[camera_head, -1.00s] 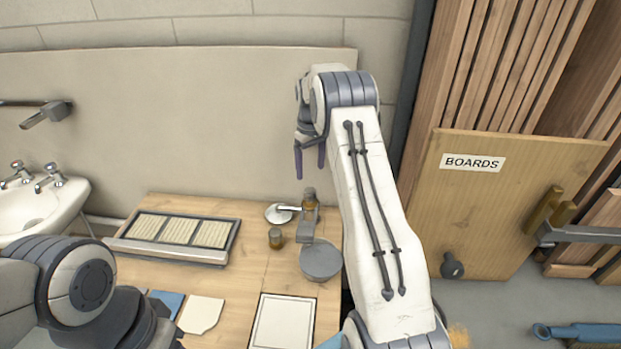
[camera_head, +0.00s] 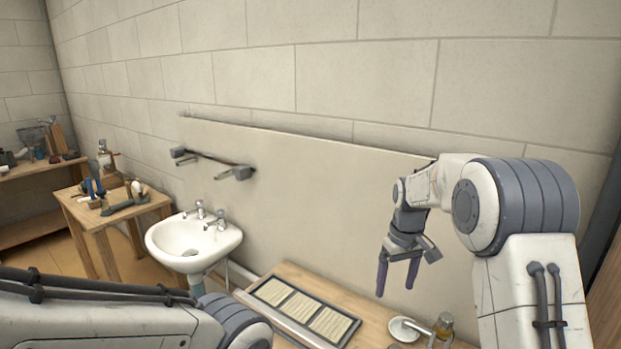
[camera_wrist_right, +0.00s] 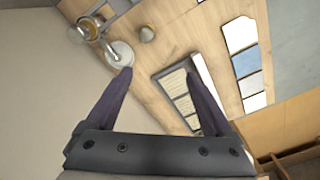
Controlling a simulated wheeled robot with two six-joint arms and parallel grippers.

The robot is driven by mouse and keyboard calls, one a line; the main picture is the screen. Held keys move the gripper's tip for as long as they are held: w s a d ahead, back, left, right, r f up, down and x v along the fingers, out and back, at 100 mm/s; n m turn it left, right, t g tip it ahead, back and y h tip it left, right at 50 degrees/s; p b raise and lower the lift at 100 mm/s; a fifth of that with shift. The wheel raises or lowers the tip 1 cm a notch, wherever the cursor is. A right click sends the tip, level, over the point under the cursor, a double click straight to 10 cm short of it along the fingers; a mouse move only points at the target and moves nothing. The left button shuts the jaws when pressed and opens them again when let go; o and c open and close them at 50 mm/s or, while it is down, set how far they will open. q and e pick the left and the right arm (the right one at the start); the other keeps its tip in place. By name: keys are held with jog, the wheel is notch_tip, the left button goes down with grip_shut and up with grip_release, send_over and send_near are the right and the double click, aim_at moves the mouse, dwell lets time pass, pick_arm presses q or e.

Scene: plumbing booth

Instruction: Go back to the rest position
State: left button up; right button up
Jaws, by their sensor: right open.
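My right gripper (camera_head: 398,276) hangs in the air above the wooden bench (camera_head: 375,326), in front of the wall panel. Its two purple fingers are apart with nothing between them. In the right wrist view the open fingers (camera_wrist_right: 160,72) point toward the bench (camera_wrist_right: 180,35), well clear of its surface. My left arm comes in low from the left in the head view. Its gripper is not in view.
A tray with pale panels (camera_head: 303,310) lies on the bench. A round metal dish (camera_head: 404,329) and an amber jar (camera_head: 443,326) stand near it. A white sink (camera_head: 192,243) is on the wall. A small tool table (camera_head: 112,212) stands at the left.

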jog(key=s+a+r+n, duration=0.1)
jog(key=s+a+r, duration=0.2)
jog(key=s+a, duration=0.7)
jog(key=s+a+n, duration=0.1)
jog(key=s+a, duration=0.2)
jog(key=s, duration=0.9)
jog(key=s+a+f+n, duration=0.1)
jog(key=s+a, duration=0.2)
jog(key=s, duration=0.9)
jog(key=shift+n+y, duration=0.4)
